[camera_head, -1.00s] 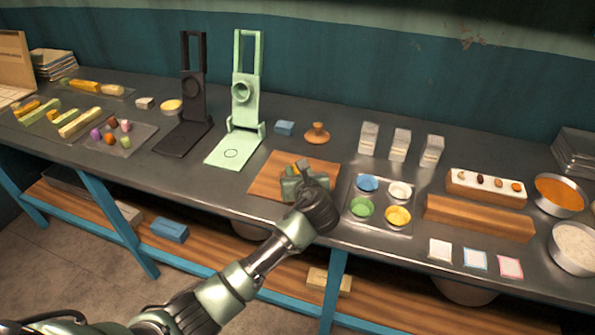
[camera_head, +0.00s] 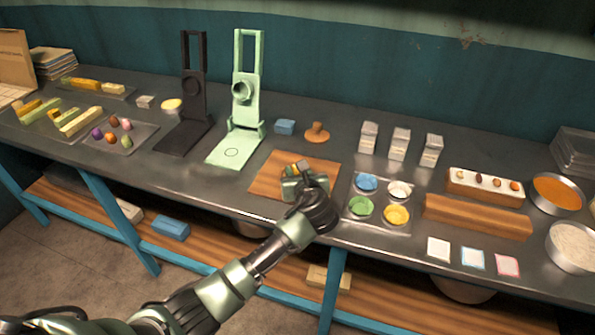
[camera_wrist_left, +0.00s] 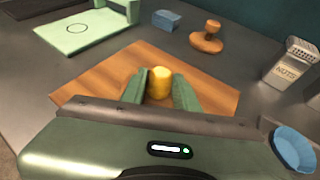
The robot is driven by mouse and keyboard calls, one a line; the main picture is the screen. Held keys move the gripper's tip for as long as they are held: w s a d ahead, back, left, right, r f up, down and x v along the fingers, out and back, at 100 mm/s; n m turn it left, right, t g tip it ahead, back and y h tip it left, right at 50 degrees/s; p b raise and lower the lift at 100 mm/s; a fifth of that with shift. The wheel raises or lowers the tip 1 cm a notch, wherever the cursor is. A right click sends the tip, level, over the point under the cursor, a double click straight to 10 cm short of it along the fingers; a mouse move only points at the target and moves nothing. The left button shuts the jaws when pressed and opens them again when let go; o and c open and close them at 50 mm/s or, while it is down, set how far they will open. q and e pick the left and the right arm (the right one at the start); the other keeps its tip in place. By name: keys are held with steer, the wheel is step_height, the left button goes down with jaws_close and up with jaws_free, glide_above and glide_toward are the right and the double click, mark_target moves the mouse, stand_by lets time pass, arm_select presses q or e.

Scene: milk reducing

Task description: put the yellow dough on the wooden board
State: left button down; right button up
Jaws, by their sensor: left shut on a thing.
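The wooden board (camera_head: 268,178) lies on the metal table near its front edge, in front of the pale green press. My left gripper (camera_head: 297,170) is over the board. In the left wrist view its two green fingers are shut on the yellow dough (camera_wrist_left: 161,83), a short yellow cylinder between the fingertips. The board (camera_wrist_left: 110,76) shows around and below it. I cannot tell whether the dough touches the board. In the head view the gripper mostly hides the dough. My right gripper is not in view.
The green press (camera_head: 238,125) stands behind the board, with a blue block (camera_head: 285,127) and a wooden stamp (camera_head: 317,132) to its right. A tray of coloured cups (camera_head: 378,203) sits close on the right of the board. The board's left part is bare.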

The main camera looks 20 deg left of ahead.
arm_select(q)
steer(key=shift+f+p, duration=0.1)
steer(key=shift+p, duration=0.2)
stand_by(0.4)
steer(key=c, duration=1)
jaws_free()
steer(key=v, duration=0.7)
steer(key=shift+s+d, duration=0.2)
steer(key=shift+s, duration=0.15)
